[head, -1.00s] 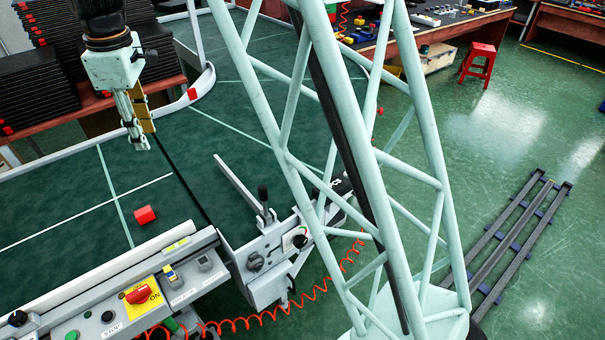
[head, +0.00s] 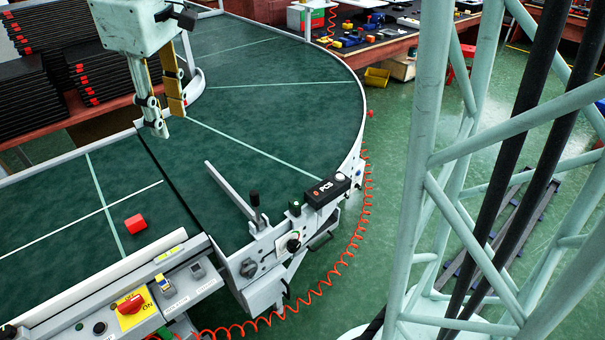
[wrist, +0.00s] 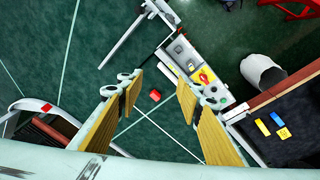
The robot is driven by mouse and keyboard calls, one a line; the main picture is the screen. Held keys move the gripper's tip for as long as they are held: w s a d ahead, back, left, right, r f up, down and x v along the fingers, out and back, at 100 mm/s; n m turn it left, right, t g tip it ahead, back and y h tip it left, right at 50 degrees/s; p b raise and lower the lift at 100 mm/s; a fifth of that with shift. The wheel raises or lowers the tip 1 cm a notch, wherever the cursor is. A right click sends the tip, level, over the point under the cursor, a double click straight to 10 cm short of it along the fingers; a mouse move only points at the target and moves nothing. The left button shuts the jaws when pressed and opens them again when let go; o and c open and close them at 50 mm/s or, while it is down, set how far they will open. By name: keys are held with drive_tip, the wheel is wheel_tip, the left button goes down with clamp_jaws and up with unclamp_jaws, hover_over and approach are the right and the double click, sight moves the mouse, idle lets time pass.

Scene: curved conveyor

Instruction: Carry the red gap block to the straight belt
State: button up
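A red block (head: 135,223) lies on the green straight belt (head: 50,215), right of the crossing of two pale lines. It also shows in the wrist view (wrist: 155,95), beyond and between my fingertips. A small red patch (wrist: 46,107) shows at the pale curved rail in the lower left of the wrist view; I cannot tell if it is a second block. My gripper (head: 169,120) is open and hangs above the seam between the straight and curved belts. Its two fingers, with yellowish pads, stand wide apart with nothing between them.
The curved belt (head: 270,120) is clear where I see it. A grey guide bar (head: 232,190) reaches over its near edge. A control panel (head: 150,300) lines the straight belt's front. Stacked black trays (head: 30,100) stand at the back left.

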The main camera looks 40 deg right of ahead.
drive_tip(key=s+d+m, duration=0.2)
drive_tip(key=s, duration=0.9)
drive_tip(key=s+d+r+m+t, duration=0.1)
drive_tip(key=s+d+m, duration=0.1)
drive_tip(key=s, duration=0.9)
drive_tip(key=s+d+m, duration=0.3)
drive_tip(key=s+m, duration=0.1)
drive_tip(key=s, duration=0.7)
drive_tip(key=shift+r+t, duration=0.25)
drive_tip(key=shift+t, duration=0.05)
drive_tip(key=shift+w, duration=0.15)
drive_tip(key=shift+b+x, duration=1.05)
drive_tip(key=shift+b, duration=0.2)
drive_tip(key=shift+s+f, duration=0.1)
drive_tip(key=shift+s, duration=0.15)
wheel_tip(320, 180, down, 13)
drive_tip(key=b, duration=1.2)
drive_tip(key=shift+b, duration=0.35)
